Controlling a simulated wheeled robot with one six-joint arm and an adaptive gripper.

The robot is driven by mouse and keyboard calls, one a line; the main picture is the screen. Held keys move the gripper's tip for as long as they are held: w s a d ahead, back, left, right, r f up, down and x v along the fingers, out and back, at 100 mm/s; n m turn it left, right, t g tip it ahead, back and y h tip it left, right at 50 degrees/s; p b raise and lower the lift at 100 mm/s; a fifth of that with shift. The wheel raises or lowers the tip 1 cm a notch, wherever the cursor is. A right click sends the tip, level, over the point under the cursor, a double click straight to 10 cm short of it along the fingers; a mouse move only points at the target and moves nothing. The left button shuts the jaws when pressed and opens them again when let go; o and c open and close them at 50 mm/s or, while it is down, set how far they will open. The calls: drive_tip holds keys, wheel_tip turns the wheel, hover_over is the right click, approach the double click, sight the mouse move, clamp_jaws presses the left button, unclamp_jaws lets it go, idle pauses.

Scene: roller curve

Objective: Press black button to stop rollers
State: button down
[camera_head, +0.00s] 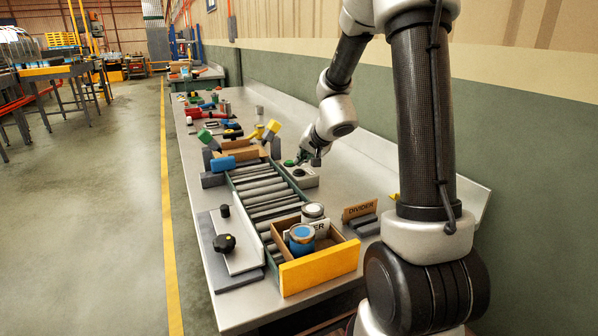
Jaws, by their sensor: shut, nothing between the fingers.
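A pale control box (308,180) sits on the bench against the right side of the roller conveyor (265,190). A green button (289,163) shows on its far part, and a darker round one (298,172) shows nearer; its exact colour is hard to tell. My gripper (304,162) is small in view, shut and empty, pointing down at the top of the box. I cannot tell whether it touches a button. The far right part of the box top is hidden behind my gripper.
A yellow-fronted tray (318,268) with cans stands at the conveyor's near end. A plate with a black knob (224,243) lies left. Tools (208,113) fill the far bench. Bare bench (345,180) lies right of the box.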

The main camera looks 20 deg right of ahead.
sight(302, 170)
drive_tip(key=shift+r, duration=0.1)
drive_tip(key=shift+r, duration=2.4)
